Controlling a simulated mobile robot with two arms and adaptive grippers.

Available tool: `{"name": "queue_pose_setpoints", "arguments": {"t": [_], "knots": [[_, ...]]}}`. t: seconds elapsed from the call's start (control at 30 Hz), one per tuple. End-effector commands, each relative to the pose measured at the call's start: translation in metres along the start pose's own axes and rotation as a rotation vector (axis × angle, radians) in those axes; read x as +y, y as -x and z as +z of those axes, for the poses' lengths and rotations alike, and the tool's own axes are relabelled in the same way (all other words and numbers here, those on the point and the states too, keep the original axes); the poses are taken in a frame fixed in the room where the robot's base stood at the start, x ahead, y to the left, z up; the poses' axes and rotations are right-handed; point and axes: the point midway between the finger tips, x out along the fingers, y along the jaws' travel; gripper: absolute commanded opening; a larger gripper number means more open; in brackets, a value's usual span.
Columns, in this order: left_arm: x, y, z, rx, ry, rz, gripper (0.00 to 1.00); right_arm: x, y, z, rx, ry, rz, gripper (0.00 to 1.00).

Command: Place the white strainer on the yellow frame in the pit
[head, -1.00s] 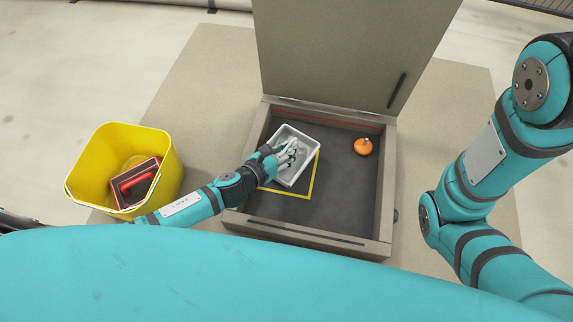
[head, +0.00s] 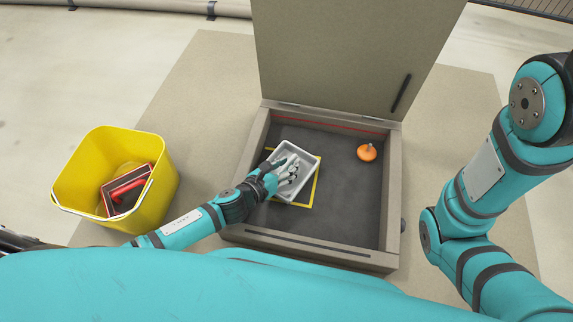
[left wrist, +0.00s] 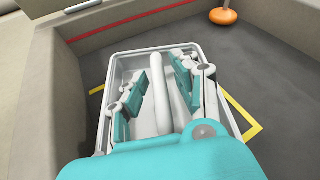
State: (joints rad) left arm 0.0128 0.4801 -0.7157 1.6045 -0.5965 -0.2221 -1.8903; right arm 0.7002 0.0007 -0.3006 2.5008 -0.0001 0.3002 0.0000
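The white strainer (head: 308,161) is a shallow rectangular tray with an upright handle. It sits low in the pit over the yellow frame (head: 317,184), turned at an angle to it. Whether it rests fully on the floor is hard to tell. In the left wrist view the strainer (left wrist: 114,76) hides much of the yellow frame (left wrist: 241,112), which shows at its right and left. My left gripper (head: 287,171) reaches down into the strainer. In the left wrist view the left gripper's (left wrist: 165,88) fingers are apart on either side of the white handle (left wrist: 183,85). My right gripper is out of view.
The pit (head: 345,200) has raised walls and an open lid (head: 350,50) at the back. An orange knobbed object (head: 367,153) stands at its right back. A yellow bucket (head: 160,185) with a red-handled tool (head: 126,187) stands left. The pit's right half is mostly clear.

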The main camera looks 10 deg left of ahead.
Motion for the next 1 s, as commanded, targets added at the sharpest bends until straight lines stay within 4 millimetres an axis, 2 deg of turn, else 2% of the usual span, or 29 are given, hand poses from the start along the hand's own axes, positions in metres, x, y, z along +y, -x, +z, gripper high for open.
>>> {"name": "queue_pose_setpoints", "arguments": {"t": [0.37, 0.47, 0.8, 1.0], "knots": [[-0.001, 0.003, 0.005, 0.000, 0.000, 0.000, 0.37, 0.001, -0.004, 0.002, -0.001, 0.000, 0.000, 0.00], [-0.002, 0.016, 0.004, 0.003, 0.003, 0.000, 0.37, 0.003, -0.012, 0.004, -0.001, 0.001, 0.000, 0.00], [-0.002, 0.089, 0.005, 0.004, 0.004, 0.001, 0.37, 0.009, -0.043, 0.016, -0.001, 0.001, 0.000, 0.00], [-0.001, 0.114, 0.004, 0.001, 0.002, 0.000, 0.37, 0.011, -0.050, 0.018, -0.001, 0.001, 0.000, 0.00]]}}
